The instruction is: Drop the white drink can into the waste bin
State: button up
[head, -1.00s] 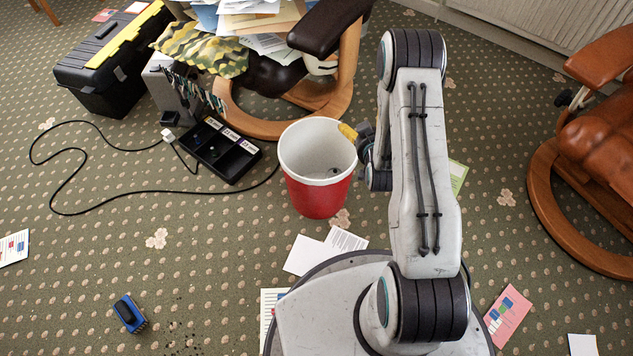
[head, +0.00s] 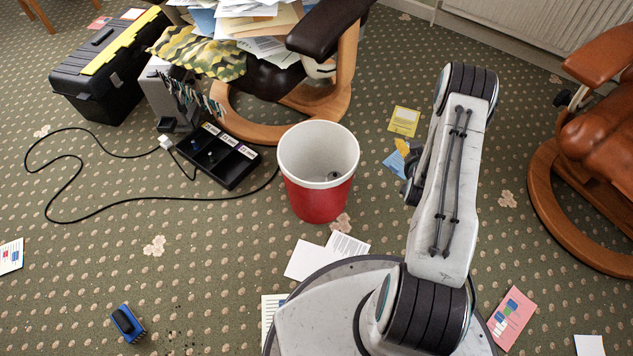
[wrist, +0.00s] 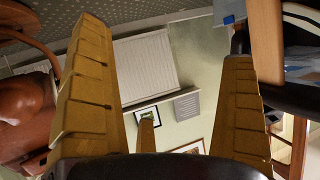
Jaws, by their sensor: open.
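The waste bin (head: 318,200), red outside and white inside, stands upright on the carpet at the middle of the head view. A small greyish thing (head: 333,176) lies at its bottom; I cannot tell whether it is the white drink can. No other white can shows. My gripper (head: 402,147) is right of the bin and apart from its rim, partly hidden by my arm.
A black parts tray (head: 232,165) and a looping cable lie left of the bin. A paper-piled chair (head: 340,70) is behind it, and a brown leather chair (head: 605,130) is at right. Papers and a blue brush (head: 128,322) lie on the carpet.

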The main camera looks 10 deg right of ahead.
jog(key=s+d+f+m+h, duration=0.1)
jog(key=s+d+f, duration=0.1)
jog(key=d, duration=0.3)
jog(key=shift+s+d+f+g+h, duration=0.3)
jog(key=shift+s+f+g, duration=0.1)
jog(key=shift+s, duration=0.35)
